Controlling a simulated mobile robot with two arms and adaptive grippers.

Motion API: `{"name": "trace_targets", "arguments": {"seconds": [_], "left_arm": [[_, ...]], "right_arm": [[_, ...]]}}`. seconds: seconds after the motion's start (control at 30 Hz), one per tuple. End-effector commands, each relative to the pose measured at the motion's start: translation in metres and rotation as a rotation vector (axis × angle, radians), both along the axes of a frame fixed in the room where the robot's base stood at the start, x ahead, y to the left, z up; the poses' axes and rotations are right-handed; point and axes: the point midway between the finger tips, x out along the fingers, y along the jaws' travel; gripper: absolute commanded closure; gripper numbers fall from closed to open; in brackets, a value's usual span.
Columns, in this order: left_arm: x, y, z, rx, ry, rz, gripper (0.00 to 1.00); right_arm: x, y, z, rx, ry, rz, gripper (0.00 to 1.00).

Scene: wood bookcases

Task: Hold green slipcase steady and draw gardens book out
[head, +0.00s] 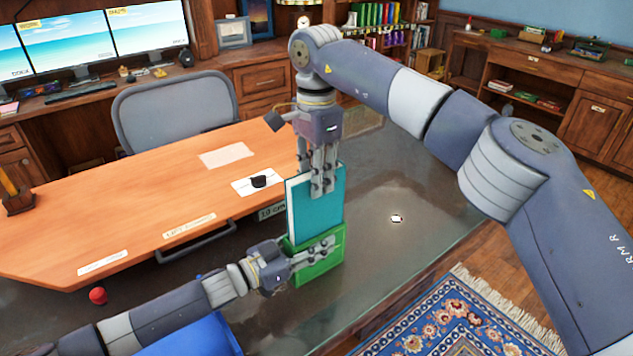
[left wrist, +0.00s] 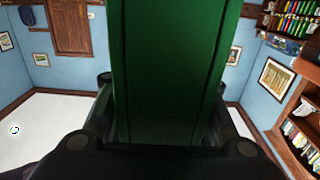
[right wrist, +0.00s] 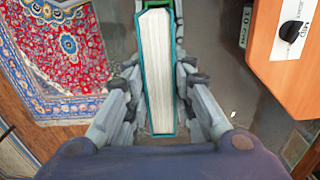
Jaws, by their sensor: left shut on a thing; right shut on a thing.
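The green slipcase (head: 319,268) stands on the dark glass desk top in the head view. My left gripper (head: 318,254) is shut on its side, and the slipcase fills the middle of the left wrist view (left wrist: 172,70). The teal gardens book (head: 322,212) stands upright, largely above the slipcase, with its lower end hidden at the slipcase's opening. My right gripper (head: 322,178) is shut on the book's upper part from above. The right wrist view shows the book's pale page edges and teal covers (right wrist: 157,75) between the fingers, with a bit of green beyond. The book's title is not readable.
An orange wooden board (head: 130,215) with labels lies left of the slipcase. A red ball (head: 98,295) and a blue object (head: 190,338) are at the lower left. The glass desk (head: 410,185) is mostly clear to the right, with one small white item (head: 397,218).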

Motion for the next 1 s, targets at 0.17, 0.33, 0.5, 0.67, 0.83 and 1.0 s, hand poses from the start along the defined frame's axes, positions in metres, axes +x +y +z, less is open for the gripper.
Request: {"name": "trace_targets", "arguments": {"seconds": [0.17, 0.33, 0.5, 0.67, 0.83, 1.0], "left_arm": [[0.000, 0.000, -0.002, 0.003, 0.003, 0.001, 0.90], [-0.001, 0.000, -0.002, 0.003, 0.003, 0.001, 0.90], [-0.001, 0.000, -0.002, 0.003, 0.003, 0.001, 0.90], [-0.001, 0.000, -0.002, 0.003, 0.003, 0.001, 0.90], [-0.001, 0.000, -0.002, 0.003, 0.003, 0.001, 0.90], [-0.001, 0.000, -0.002, 0.003, 0.003, 0.000, 0.90]], "right_arm": [[0.000, 0.000, 0.005, 0.001, -0.001, 0.001, 1.00], [0.000, 0.000, 0.010, 0.000, -0.001, 0.001, 1.00], [0.000, 0.000, 0.018, 0.000, -0.001, -0.001, 1.00], [0.000, 0.000, 0.026, 0.001, -0.001, 0.000, 1.00], [0.000, 0.000, 0.035, 0.001, -0.001, 0.000, 1.00], [0.000, 0.000, 0.042, 0.000, 0.000, 0.000, 1.00]]}}
